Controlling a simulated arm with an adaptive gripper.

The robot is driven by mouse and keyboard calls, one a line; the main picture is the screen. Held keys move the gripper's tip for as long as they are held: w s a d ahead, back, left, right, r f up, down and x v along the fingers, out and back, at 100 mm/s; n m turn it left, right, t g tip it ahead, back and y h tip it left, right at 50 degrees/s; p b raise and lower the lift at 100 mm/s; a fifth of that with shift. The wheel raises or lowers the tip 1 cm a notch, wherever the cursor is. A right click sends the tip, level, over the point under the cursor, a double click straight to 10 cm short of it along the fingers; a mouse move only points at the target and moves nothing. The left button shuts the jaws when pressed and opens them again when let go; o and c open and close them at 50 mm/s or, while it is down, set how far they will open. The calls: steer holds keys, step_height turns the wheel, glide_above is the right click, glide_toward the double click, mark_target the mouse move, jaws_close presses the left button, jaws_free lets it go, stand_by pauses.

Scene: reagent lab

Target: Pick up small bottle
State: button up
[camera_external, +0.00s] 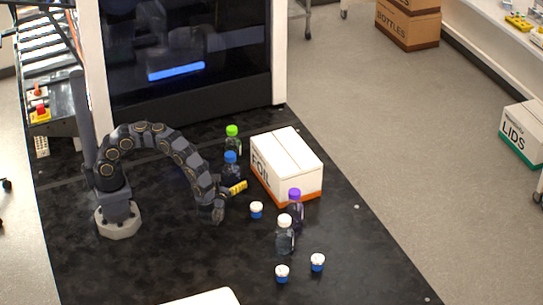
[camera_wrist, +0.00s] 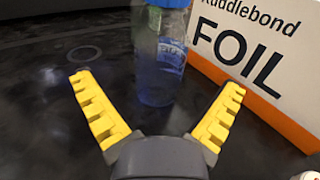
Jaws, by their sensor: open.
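My gripper (camera_external: 237,187) is open and empty, low over the black bench; its yellow fingers spread wide in the wrist view (camera_wrist: 158,85). A clear bottle with a blue cap (camera_external: 231,168) stands upright just beyond it; in the wrist view the bottle (camera_wrist: 160,65) shows ahead, between the finger directions, its cap cut by the top edge. Three small white-capped jars with blue bodies stand on the bench: one (camera_external: 256,211) right of my gripper, and two (camera_external: 282,274) (camera_external: 317,262) nearer the front. Which one counts as the small bottle is not clear.
A white FOIL box (camera_external: 287,160) stands right of the blue-capped bottle. A green-capped bottle (camera_external: 233,140) stands behind it. Purple-capped (camera_external: 296,212) and white-capped (camera_external: 285,238) bottles stand in front of the box. The bench (camera_external: 130,265) is clear at front left.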

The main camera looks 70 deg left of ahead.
mark_target(229, 177)
steer(key=x, duration=0.4)
steer(key=shift+w+a, duration=0.2)
steer(key=shift+a, duration=0.05)
steer(key=shift+c, duration=0.3)
steer(key=shift+r, duration=0.1)
steer(key=c, duration=1.1)
steer(key=shift+c, duration=0.2)
